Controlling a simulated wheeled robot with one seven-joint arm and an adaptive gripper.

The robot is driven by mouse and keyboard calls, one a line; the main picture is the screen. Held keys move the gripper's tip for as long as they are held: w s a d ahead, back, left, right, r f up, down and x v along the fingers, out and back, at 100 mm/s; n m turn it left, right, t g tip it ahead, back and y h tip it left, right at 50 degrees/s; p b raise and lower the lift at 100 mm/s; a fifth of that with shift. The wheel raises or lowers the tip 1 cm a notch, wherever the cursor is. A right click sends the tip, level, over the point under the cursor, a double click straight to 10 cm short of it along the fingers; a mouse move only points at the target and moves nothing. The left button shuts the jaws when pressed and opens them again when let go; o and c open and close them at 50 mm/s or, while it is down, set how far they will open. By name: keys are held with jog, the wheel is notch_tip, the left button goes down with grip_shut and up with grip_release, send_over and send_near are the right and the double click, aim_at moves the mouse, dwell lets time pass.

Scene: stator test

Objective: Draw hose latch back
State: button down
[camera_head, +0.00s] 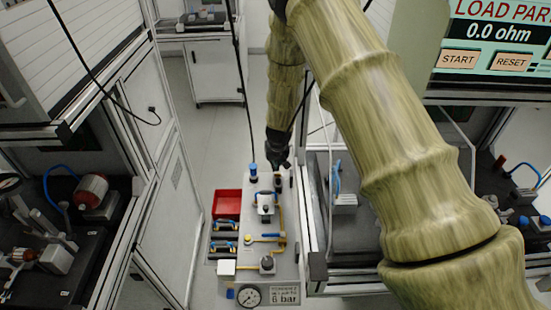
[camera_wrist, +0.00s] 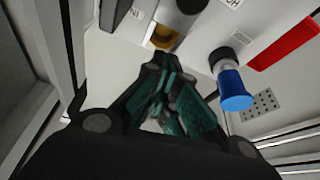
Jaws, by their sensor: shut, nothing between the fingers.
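A dark cylindrical fitting with a brass collar (camera_wrist: 163,38) stands on the pale panel, just beyond my fingertips in the wrist view; it may be the hose latch, but I cannot tell for certain. My gripper (camera_wrist: 168,72) is shut and empty, with its teal fingers together close to this fitting. Whether they touch it is unclear. In the head view my gripper (camera_head: 279,163) is over the far right end of the pale panel (camera_head: 228,277) and hides part of the fittings there. A blue-capped fitting (camera_head: 253,170) stands left of it, also in the wrist view (camera_wrist: 231,90).
Clear floor lies beyond the panel's far end.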

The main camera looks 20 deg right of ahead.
aim_at(277, 179)
jog(key=s, duration=0.1)
jog(key=s+p, duration=0.1)
jog(key=s, duration=0.1)
jog(key=shift+s+a+r, duration=0.15)
jog(key=shift+s+r, duration=0.05)
jog(key=shift+s+f, duration=0.1)
jog(key=shift+s, duration=0.05)
jog(key=shift+s+a, duration=0.1)
jog(key=s, duration=0.1)
jog(key=s+a, duration=0.1)
jog(key=s, duration=0.1)
jog(key=shift+w+d, duration=0.1)
dwell(0.4)
